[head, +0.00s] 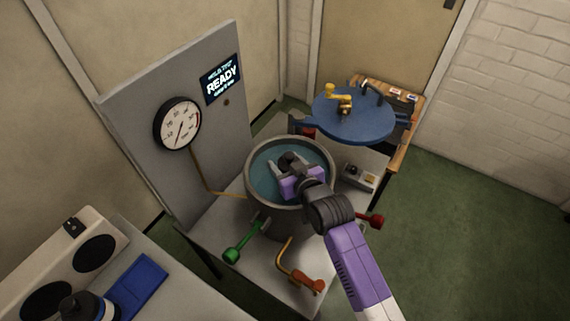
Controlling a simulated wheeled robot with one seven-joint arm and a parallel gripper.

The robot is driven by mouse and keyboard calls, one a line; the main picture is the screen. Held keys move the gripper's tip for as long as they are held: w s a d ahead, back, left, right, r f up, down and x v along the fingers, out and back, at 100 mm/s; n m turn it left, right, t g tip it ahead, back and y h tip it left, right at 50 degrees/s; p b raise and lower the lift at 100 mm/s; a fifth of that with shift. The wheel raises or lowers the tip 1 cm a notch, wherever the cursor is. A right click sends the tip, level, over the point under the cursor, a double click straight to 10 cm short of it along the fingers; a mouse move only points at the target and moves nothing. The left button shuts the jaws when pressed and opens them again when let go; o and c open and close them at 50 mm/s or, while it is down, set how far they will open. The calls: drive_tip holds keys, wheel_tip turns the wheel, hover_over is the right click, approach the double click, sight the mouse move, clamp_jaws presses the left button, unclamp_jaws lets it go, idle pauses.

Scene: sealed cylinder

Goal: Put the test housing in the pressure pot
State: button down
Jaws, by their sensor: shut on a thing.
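The pressure pot (252,190) is a grey round vessel with water inside, open at the top. My gripper (289,163) is over the pot's mouth, within the outline of its rim. Its grey fingers are shut on a small dark thing (289,158), which appears to be the test housing; my gripper hides most of it. I cannot tell how deep it is in the pot or whether it touches the water. The blue round lid (352,122) is swung aside to the right of the pot, with a yellow fitting on top.
A grey panel behind bears a dial gauge (178,124) and a screen (222,78) reading READY. Green (240,243), orange (304,282) and red (370,220) handles stick out around the pot. A bench with a blue mat (137,288) is at lower left.

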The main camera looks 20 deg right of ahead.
drive_tip(key=shift+f, duration=0.25)
drive_tip(key=shift+f, duration=0.1)
drive_tip(key=shift+s+f+b, duration=0.1)
drive_tip(key=shift+f+b, duration=0.35)
drive_tip(key=shift+f, duration=0.25)
drive_tip(key=c, duration=0.5)
unclamp_jaws()
drive_tip(key=shift+s+f, duration=0.15)
drive_tip(key=shift+f, duration=0.1)
drive_tip(key=shift+r, duration=0.15)
drive_tip(key=r+v, duration=0.1)
drive_tip(key=v, duration=1.1)
drive_tip(key=shift+w+r+p, duration=0.2)
drive_tip(key=shift+r+p, duration=0.15)
drive_tip(key=shift+r, duration=0.05)
